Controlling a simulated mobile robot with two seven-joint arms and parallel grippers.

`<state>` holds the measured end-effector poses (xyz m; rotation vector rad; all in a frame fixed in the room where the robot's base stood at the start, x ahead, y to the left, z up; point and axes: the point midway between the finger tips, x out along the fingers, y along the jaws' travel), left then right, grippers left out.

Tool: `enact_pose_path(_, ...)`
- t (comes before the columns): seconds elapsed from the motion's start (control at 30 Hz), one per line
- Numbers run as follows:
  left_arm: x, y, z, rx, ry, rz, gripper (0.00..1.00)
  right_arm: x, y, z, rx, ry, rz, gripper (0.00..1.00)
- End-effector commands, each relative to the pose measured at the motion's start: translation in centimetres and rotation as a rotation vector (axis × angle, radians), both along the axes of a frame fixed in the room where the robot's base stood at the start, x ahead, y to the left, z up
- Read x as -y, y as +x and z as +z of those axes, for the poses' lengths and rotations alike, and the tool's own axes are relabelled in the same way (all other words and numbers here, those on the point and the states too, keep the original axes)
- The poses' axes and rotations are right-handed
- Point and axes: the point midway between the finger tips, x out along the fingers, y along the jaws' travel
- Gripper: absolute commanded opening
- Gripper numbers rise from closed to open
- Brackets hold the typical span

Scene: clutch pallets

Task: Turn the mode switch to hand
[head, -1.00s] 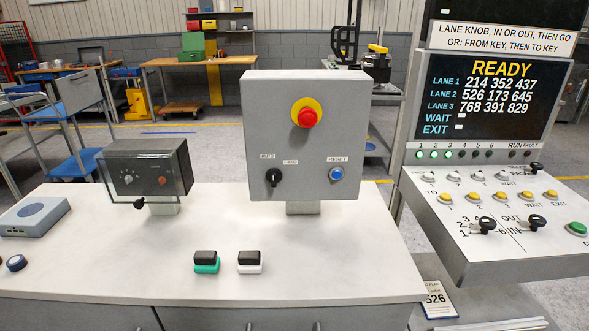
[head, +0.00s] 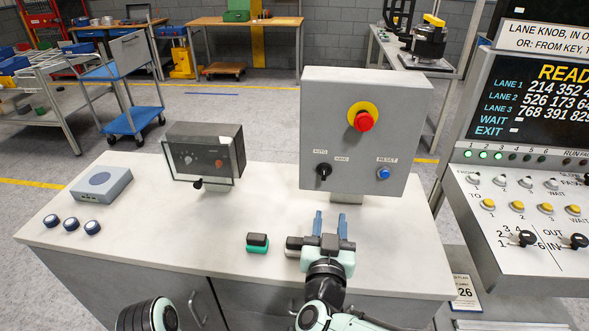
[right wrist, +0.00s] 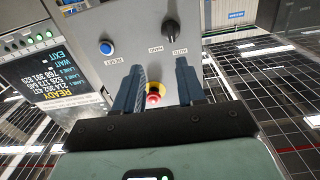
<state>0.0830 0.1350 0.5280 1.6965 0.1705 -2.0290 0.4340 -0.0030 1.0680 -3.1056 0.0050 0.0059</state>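The mode switch (head: 323,170) is a black knob low on the left of the grey control box (head: 407,120), with the AUTO label at its upper left and the HAND label at its upper right. Which label it points to is too small to tell. It also shows upside down in the right wrist view (right wrist: 171,28), beyond the fingertips. My right gripper (head: 329,217) is open and empty, its two blue fingers apart, below and in front of the box, not touching the switch. My left gripper is not in view.
A red emergency stop (head: 363,121) and a blue RESET button (head: 383,173) sit on the same box. A dark meter box (head: 205,152) stands to the left. A black-and-green block (head: 257,243) lies beside my right gripper. The sloped lane console (head: 520,230) is at the right.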

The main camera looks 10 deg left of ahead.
Motion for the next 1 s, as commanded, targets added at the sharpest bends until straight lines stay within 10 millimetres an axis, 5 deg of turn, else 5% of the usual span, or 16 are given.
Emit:
enact_pose_path(0.33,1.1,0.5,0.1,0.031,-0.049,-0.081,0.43,-0.5,1.4,0.5,0.002,-0.039,0.001,0.39)
enact_pose_path(0.8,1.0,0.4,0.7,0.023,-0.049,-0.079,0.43,-0.5,10.7,0.5,0.003,-0.039,0.001,0.39)
enact_pose_path(1.0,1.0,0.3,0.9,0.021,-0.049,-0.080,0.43,-0.5,12.8,0.5,0.002,-0.038,0.003,0.39)
